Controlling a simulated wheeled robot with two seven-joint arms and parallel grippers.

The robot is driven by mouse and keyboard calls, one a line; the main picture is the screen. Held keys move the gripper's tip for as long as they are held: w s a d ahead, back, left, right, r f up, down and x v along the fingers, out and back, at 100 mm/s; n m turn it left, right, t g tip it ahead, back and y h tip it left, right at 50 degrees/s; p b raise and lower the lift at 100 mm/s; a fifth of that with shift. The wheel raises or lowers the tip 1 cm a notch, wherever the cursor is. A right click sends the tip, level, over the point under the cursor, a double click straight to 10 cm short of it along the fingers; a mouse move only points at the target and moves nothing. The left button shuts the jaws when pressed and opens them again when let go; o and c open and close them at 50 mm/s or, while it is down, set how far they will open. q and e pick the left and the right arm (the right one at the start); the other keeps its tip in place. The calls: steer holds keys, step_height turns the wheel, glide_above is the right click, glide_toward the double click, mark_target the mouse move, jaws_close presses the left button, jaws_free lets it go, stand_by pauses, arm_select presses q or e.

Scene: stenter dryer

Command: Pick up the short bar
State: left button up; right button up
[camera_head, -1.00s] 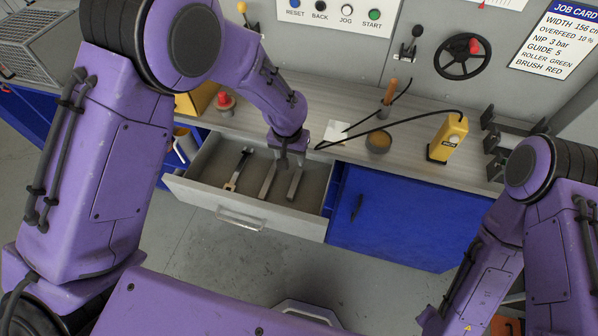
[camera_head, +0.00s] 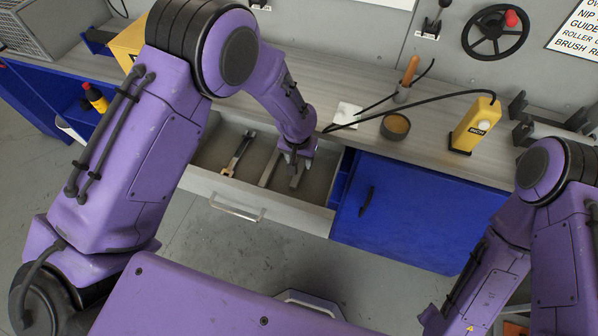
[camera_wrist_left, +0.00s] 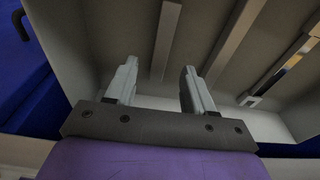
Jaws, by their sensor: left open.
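The open drawer (camera_head: 212,190) holds two plain grey bars and a wrench-like tool (camera_head: 238,155). One bar (camera_head: 295,182) lies at the right, partly hidden under my left gripper; the other bar (camera_head: 270,168) lies left of it. I cannot tell for sure which is shorter. My left gripper (camera_head: 295,165) is open and empty, pointing down into the drawer. In the left wrist view its fingers (camera_wrist_left: 159,68) stand apart, with the first bar (camera_wrist_left: 166,42) in line with the gap, beyond the tips. The second bar (camera_wrist_left: 236,36) lies to the right there. My right gripper is out of view.
The drawer walls enclose the left gripper closely. On the worktop (camera_head: 345,90) behind are a round tin (camera_head: 396,127), a holder with a wooden handle (camera_head: 404,85) and a yellow cabled device (camera_head: 474,125). A blue cabinet door (camera_head: 405,215) is right of the drawer.

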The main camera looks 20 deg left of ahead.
mark_target(299, 169)
arm_select(q)
step_height(299, 169, down, 6)
steer(key=shift+a+r+p, duration=0.1)
steer(key=shift+r+p, duration=0.15)
steer(key=shift+p, duration=0.45)
jaws_close()
